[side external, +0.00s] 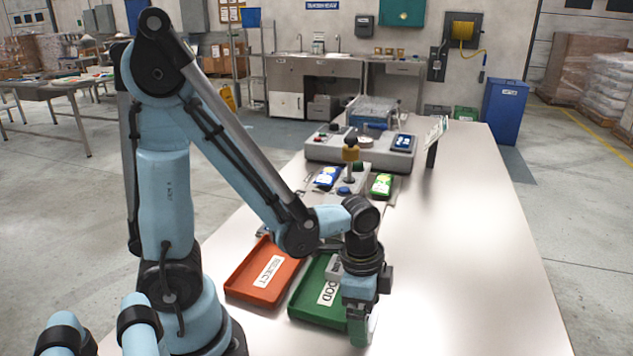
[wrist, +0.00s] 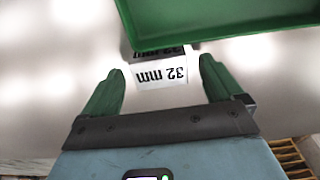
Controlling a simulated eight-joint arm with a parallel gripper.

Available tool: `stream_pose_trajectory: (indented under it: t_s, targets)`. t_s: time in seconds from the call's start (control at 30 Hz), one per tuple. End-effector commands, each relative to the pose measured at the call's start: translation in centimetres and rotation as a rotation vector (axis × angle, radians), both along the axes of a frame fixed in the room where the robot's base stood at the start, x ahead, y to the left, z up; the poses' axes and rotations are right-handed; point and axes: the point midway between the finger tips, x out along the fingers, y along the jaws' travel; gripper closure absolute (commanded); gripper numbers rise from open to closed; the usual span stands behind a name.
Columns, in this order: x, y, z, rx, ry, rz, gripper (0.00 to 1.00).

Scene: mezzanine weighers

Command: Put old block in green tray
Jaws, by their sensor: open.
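A small block marked "32 mm" (wrist: 160,74) shows in the wrist view, with a white face and a darker face toward the tray; the lettering is upside down. It appears between my gripper's green fingertips (wrist: 161,68), with gaps on both sides. My gripper is open, pointing down beside the green tray's right side in the side view (side external: 362,328). The green tray (side external: 306,297) has a partly hidden white label. Its green edge also fills the top of the wrist view (wrist: 225,27), close to the block. I cannot make out the block in the side view.
An orange tray (side external: 245,270) labelled "REJECT" lies left of the green one. The table's right side (side external: 460,260) is clear.

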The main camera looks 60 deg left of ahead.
Motion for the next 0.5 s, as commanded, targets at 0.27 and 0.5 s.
stream_pose_trajectory:
  t_s: [0.27,0.5]
  targets:
    - [-0.02,0.00,0.02,0.000,0.000,0.000,0.29]
    - [-0.01,0.01,0.03,0.000,0.000,0.000,0.66]
